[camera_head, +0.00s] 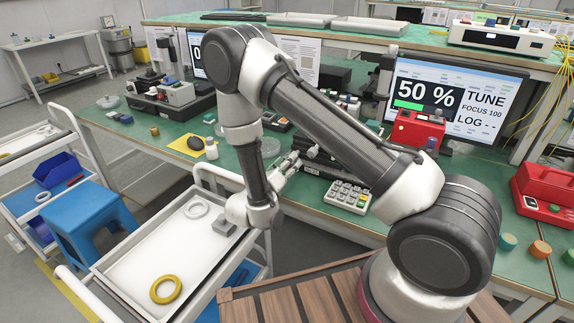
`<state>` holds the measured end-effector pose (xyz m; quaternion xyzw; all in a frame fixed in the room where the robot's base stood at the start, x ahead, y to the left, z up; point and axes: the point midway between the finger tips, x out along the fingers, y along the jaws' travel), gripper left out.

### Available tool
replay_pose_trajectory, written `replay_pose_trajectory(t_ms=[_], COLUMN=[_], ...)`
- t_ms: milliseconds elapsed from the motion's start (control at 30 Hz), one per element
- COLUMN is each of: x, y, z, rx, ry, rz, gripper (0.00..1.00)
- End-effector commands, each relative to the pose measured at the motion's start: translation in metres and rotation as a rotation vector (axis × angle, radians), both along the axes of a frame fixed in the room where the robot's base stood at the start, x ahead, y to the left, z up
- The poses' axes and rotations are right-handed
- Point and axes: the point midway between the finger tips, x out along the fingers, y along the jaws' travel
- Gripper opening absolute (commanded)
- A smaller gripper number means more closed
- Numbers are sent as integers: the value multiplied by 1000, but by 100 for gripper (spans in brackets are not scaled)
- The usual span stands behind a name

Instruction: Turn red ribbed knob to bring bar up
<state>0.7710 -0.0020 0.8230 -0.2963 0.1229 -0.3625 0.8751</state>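A monitor (480,95) stands at the back right of the green bench. It reads 50 %, TUNE, FOCUS 100 and LOG, with a short green bar (408,104) under the number. A red box-shaped device (416,131) stands in front of the screen's lower left. I cannot make out a red ribbed knob; it may be hidden or too small. My gripper (293,163) is above the bench's front part, left of the red device and apart from it. It is small and partly covered by my arm, so its opening is unclear.
A grey keypad (347,196) lies near the bench's front edge, right of my gripper. A red case (546,190) sits at the far right. A white cart (150,262) with rings stands at the front left, beside a blue stool (92,222).

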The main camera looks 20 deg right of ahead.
Motion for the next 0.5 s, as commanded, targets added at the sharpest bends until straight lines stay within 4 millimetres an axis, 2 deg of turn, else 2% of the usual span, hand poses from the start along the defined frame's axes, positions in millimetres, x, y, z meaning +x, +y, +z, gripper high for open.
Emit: replay_pose_trajectory(t_ms=[167, 500], x=[-13, -66], y=[15, 67], z=[0, 0], rx=[0, 0], ry=[0, 0], rz=[6, 6], gripper=[48, 48])
